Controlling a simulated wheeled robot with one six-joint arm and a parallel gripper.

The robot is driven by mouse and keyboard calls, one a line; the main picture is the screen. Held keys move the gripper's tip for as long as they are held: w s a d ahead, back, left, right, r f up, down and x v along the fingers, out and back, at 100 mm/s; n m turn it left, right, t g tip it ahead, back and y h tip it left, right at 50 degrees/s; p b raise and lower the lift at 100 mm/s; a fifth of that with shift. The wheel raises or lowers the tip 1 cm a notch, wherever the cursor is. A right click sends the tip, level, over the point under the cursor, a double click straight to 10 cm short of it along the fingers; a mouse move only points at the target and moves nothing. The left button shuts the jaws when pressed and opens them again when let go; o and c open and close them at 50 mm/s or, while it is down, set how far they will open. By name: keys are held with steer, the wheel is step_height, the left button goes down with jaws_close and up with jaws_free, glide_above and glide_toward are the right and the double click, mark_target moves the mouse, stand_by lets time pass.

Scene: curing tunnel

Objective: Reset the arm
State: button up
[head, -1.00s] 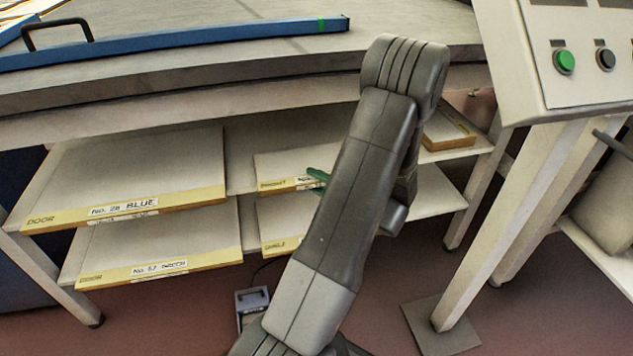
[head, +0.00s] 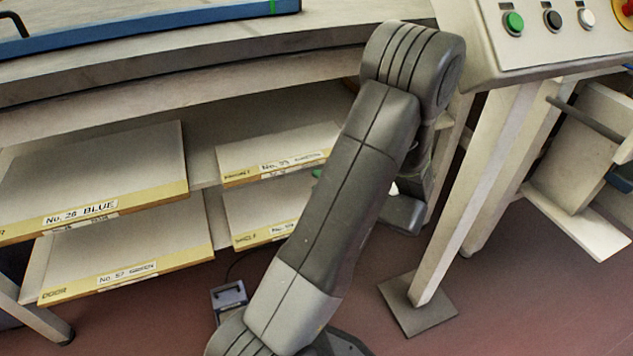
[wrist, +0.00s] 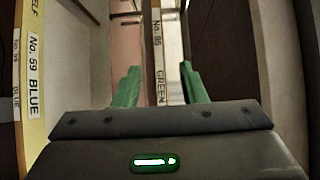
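My arm rises across the middle of the head view and hides most of my gripper; only a bit of green finger shows beside it. In the wrist view my gripper (wrist: 158,88) has its two green fingers apart, with no object held between them. Behind the gap, a yellow-edged board (wrist: 158,50) labelled GREEN shows on edge. Whether the fingers are beside it or short of it I cannot tell.
Labelled boards, No. 26 BLUE (head: 95,165) and a GREEN one (head: 130,250), lie on shelves under the bench (head: 200,65). A control panel (head: 560,40) stands at right on a leg (head: 470,200). A small grey box (head: 229,298) is on the floor.

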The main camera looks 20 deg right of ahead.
mark_target(286, 170)
steer(key=p+x, duration=0.2)
steer(key=x, duration=1)
steer(key=shift+a, duration=0.1)
steer(key=shift+f, duration=0.25)
steer(key=shift+r, duration=0.25)
steer(key=shift+s, duration=0.1)
